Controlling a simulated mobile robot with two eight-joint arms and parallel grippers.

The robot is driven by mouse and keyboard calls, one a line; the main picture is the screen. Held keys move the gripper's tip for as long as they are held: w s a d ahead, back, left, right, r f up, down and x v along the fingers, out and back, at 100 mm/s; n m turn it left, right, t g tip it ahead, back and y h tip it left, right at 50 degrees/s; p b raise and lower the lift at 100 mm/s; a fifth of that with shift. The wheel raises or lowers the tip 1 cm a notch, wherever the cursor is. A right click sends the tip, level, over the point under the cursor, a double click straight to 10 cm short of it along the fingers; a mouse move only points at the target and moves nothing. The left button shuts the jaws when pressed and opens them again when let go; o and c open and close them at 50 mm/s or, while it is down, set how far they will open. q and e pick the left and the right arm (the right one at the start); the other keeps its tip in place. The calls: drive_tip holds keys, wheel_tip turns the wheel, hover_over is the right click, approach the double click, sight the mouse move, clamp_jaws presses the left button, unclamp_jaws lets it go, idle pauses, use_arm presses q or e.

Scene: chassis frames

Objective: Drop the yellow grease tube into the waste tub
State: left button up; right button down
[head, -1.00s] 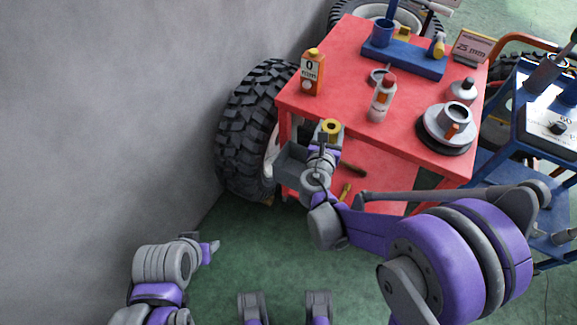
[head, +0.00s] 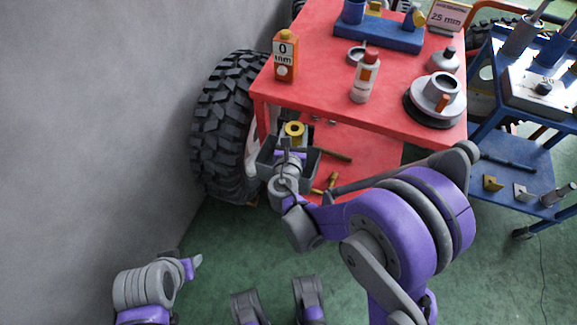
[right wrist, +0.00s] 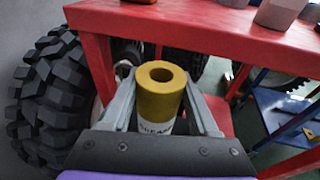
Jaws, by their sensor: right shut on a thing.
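The yellow grease tube (head: 294,130) is in my right gripper (head: 292,142), its round yellow end with a dark hole facing up. In the right wrist view the tube (right wrist: 159,95) stands between the two grey fingers (right wrist: 160,105), which are shut on it. A dark grey open box, seemingly the waste tub (head: 313,161), shows beside and behind the right gripper in the head view. The gripper hides much of it, and I cannot tell the height between tube and tub. My left gripper (head: 193,264) is low at the left, away from these; its finger gap is unclear.
A red table (head: 320,90) with a lower shelf stands close behind, carrying a bottle (head: 365,77), an orange carton (head: 285,57) and a blue rack (head: 380,35). A big tyre (head: 225,130) is at the left. A blue cart (head: 490,150) is at the right. Green floor is free in front.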

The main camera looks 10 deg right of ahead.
drive_tip(key=shift+f, duration=0.35)
drive_tip(key=shift+c, duration=0.4)
unclamp_jaws()
drive_tip(key=v, duration=1.1)
drive_tip(key=shift+p, duration=0.4)
drive_tip(key=shift+w, duration=0.1)
